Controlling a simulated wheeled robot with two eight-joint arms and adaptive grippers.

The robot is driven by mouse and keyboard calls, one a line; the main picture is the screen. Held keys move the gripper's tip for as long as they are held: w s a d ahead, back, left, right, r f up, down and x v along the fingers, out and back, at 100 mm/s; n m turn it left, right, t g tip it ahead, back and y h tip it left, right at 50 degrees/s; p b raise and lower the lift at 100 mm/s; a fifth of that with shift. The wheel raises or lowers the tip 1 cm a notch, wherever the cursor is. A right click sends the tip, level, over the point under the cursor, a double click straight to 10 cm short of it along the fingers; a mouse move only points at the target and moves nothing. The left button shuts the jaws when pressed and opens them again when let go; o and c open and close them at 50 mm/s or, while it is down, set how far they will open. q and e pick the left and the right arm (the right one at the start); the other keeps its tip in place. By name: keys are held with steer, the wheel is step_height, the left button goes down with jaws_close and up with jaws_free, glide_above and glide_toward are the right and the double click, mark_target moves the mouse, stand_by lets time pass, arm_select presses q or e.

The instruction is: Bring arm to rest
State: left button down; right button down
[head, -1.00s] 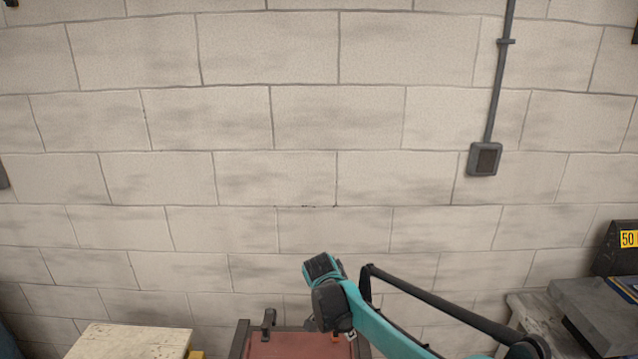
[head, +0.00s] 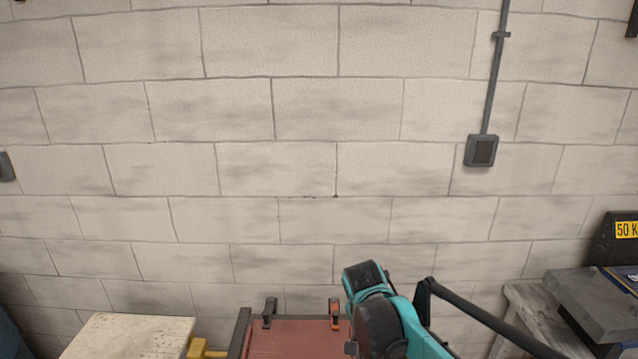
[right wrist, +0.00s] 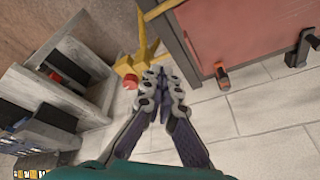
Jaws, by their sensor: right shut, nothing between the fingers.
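My right arm (head: 385,315) shows in the head view as teal and black links at the bottom, right of centre, in front of the red panel's right side. Its fingers are hidden or out of frame there. In the right wrist view my right gripper (right wrist: 160,95) has its two dark fingers together at the tips, with nothing held. A yellow stand-like thing with a red knob (right wrist: 131,82) appears just beyond the fingertips; I cannot tell how far off it is. My left gripper is in neither view.
The red panel (head: 285,340) has an orange clamp (head: 334,312) and a black clamp (head: 269,312) at its edge. A pale wooden top (head: 130,338) stands left, a grey bench (head: 525,310) right.

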steer(key=s+d+f+n+t+b, duration=0.1)
steer(key=s+d+n, duration=0.1)
steer(key=s, duration=0.4)
steer(key=s+d+f+n+t+y+b, duration=0.1)
steer(key=s+f+n, duration=0.1)
steer(key=s, duration=0.4)
steer(key=s+d+f+n+t+y+b, duration=0.1)
steer(key=s+d+f+n+t, duration=0.1)
steer(key=s+n, duration=0.2)
steer(key=shift+s+d+n, duration=0.3)
steer(key=shift+s+d, duration=0.05)
steer(key=shift+s, duration=0.85)
